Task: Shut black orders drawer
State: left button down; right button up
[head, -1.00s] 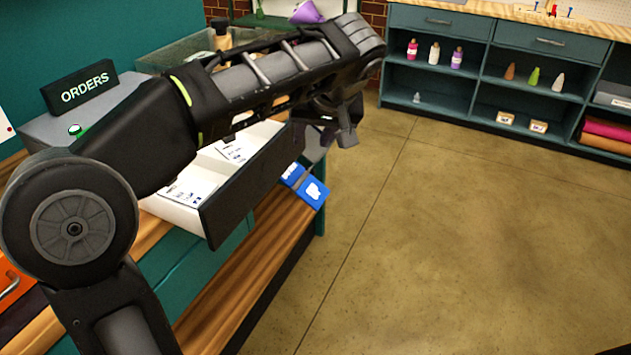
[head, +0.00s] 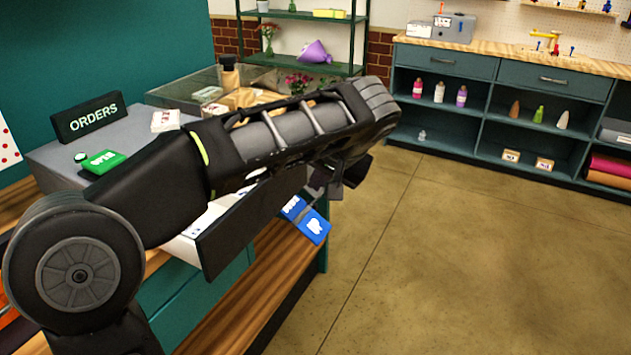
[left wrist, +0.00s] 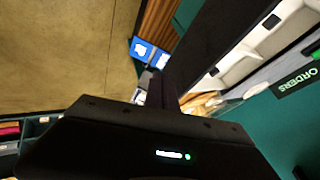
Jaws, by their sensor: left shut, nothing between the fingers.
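The orders drawer, with a black front (head: 245,232) and a white inside, stands open from the grey cabinet (head: 52,158) bearing the black ORDERS sign (head: 87,117). Papers lie in it; my left arm hides much of its inside. My left gripper (head: 338,182) is shut and empty, just beyond the far right end of the drawer front. In the left wrist view the dark fingers (left wrist: 165,88) show near the black drawer front (left wrist: 225,45), with the white inside behind it. I cannot tell whether they touch. My right gripper is not in view.
Blue cards (head: 306,220) are beside the drawer front, near the wooden lower shelf (head: 235,305). A glass-sided bin (head: 185,92) stands behind. The floor to the right is clear.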

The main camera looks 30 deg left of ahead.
aim_at(287, 195)
pick_arm(q)
jog(key=shift+w+a+f+p, duration=0.2)
jog(key=shift+w+a+f, duration=0.25)
jog(key=shift+a+f, duration=0.7)
jog(key=shift+w+a+f+p, duration=0.25)
jog(key=shift+w+a+f, duration=0.2)
jog(key=shift+a+f, duration=0.7)
jog(key=shift+w+a+f+p, duration=0.2)
jog(key=shift+w+a+f, duration=0.4)
jog(key=shift+a, duration=0.95)
jog(key=shift+s+f, duration=0.1)
jog(key=shift+s, duration=0.05)
